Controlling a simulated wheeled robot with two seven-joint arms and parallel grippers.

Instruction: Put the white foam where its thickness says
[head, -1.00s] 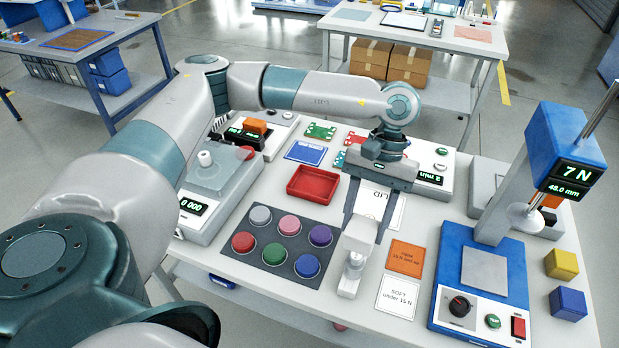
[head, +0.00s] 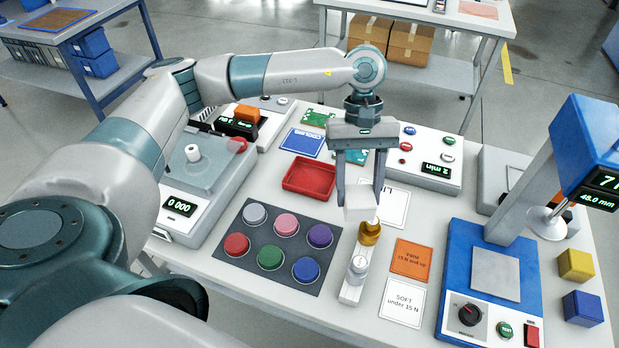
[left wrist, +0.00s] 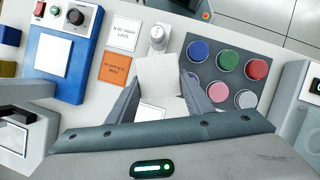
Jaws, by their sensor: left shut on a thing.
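The white foam (head: 361,206) is a small pale block. My left gripper (head: 360,190) is shut on it, with a finger on each side, and holds it above the table. The foam also shows between the fingers in the left wrist view (left wrist: 160,80). Below it stands a small gauge-like device with a brass part (head: 370,233) and a pale base (head: 351,290). An orange card (head: 411,260) reads 15 N and up. A white card (head: 402,302) reads SOFT under 15 N. Another white card (head: 397,208) is partly hidden behind the foam and gripper. My right gripper is out of view.
A blue press (head: 455,275) shows 7 N and 48.0 mm at right. A dark mat (head: 250,268) holds several coloured discs. A red tray (head: 310,177) lies behind it. Yellow (head: 576,264) and blue (head: 583,308) blocks stand at right. A scale (head: 178,205) reads 0 000.

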